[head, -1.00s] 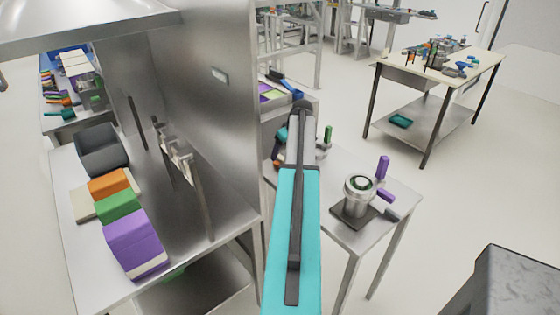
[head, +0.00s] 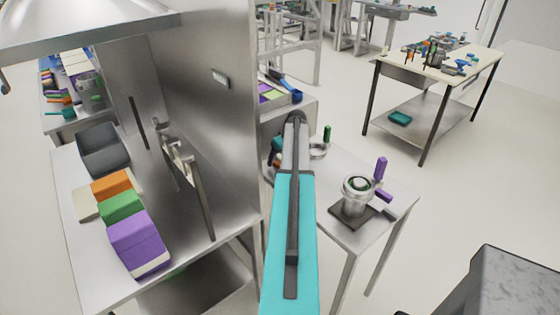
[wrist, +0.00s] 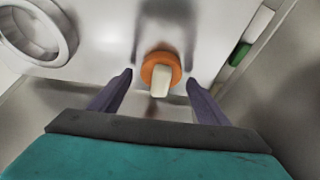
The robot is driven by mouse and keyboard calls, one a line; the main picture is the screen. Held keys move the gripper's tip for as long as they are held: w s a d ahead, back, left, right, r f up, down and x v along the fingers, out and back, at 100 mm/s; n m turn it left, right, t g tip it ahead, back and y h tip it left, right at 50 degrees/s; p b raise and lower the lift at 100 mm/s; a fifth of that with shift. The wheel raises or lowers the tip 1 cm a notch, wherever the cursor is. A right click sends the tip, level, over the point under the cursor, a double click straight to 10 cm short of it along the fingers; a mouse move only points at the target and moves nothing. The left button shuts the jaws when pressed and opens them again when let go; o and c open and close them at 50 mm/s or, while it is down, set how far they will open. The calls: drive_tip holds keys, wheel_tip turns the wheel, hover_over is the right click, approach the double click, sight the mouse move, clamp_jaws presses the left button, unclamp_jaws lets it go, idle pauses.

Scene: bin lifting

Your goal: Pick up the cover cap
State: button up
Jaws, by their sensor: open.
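The cover cap (wrist: 161,70), as I take it, is an orange round piece with a cream block-like handle. It sits near the middle of the wrist view, over a pale metal surface. My gripper (wrist: 160,78) is open, with one dark purple finger on each side of the cap and visible gaps to both. I cannot tell whether the fingers are level with it. In the head view, my arm hides most of the gripper and the area around the cap; a small orange patch (head: 277,143) shows left of the arm.
A steel ring (wrist: 35,32) lies to the left in the wrist view, and a green piece (wrist: 239,54) to the right. On the same small table (head: 355,170), a metal pot (head: 357,200) stands on a dark plate near purple pieces. A tall steel panel (head: 215,130) rises left of my arm.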

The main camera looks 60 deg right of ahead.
sight(280, 156)
drive_tip(key=c, duration=1)
drive_tip(key=shift+r, duration=0.1)
drive_tip(key=shift+r+b, duration=1.8)
drive_tip(key=shift+r, duration=3.1)
drive_tip(key=shift+a, duration=0.1)
